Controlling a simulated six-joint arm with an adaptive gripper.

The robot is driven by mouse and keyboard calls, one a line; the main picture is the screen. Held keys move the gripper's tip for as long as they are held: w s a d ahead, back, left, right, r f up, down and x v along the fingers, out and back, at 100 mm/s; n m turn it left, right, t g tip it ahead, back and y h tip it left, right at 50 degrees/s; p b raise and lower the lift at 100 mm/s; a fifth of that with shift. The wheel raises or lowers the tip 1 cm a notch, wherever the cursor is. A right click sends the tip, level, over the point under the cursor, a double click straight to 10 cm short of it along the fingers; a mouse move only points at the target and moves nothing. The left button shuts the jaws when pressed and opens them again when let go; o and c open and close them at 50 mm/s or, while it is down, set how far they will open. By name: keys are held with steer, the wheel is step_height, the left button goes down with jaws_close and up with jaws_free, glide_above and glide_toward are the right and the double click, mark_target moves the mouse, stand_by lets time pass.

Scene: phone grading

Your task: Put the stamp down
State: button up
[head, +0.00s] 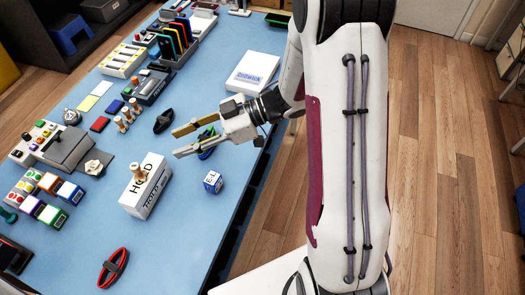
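A wooden-handled stamp (138,173) stands upright on top of a white box (148,192) marked HOLD on its top and side. My gripper (174,144) is open, with its two fingers apart and nothing seen between them. It is above the blue table, up and to the right of the stamp, and does not touch it. The stamp's underside is hidden.
A small blue-and-white cube (213,182) sits right of the box. A red-and-black looped item (113,268) lies at the front. Colored blocks (53,218) and a grey device (66,148) are at left. A white printed box (252,72) lies behind my gripper. The blue table (180,235) is bare at front right.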

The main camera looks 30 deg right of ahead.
steer(key=w+d+r+m+t+h, duration=0.3)
steer(key=w+d+r+t+h, duration=0.35)
steer(key=w, duration=0.25)
steer(key=s+d+r+m+t+h, duration=0.25)
steer(key=d+r+m+h, duration=0.35)
steer(key=d+r+h, duration=0.3)
steer(key=s+d+m+g, duration=0.2)
steer(key=s, duration=0.4)
steer(key=s+d+m+g, duration=0.1)
steer(key=s+d+m, duration=0.15)
steer(key=s, duration=0.35)
steer(key=s+a+f+m+g+y, duration=0.1)
steer(key=s+a+g, duration=0.1)
steer(key=s, duration=0.6)
steer(key=s+a+f+m+g, duration=0.1)
steer(key=s+a+f, duration=0.1)
steer(key=s+a, duration=0.3)
steer(key=s, duration=0.2)
steer(key=shift+s+a+g+y, duration=0.25)
steer(key=shift+s+g+y, duration=0.1)
steer(key=shift+s+g, duration=0.05)
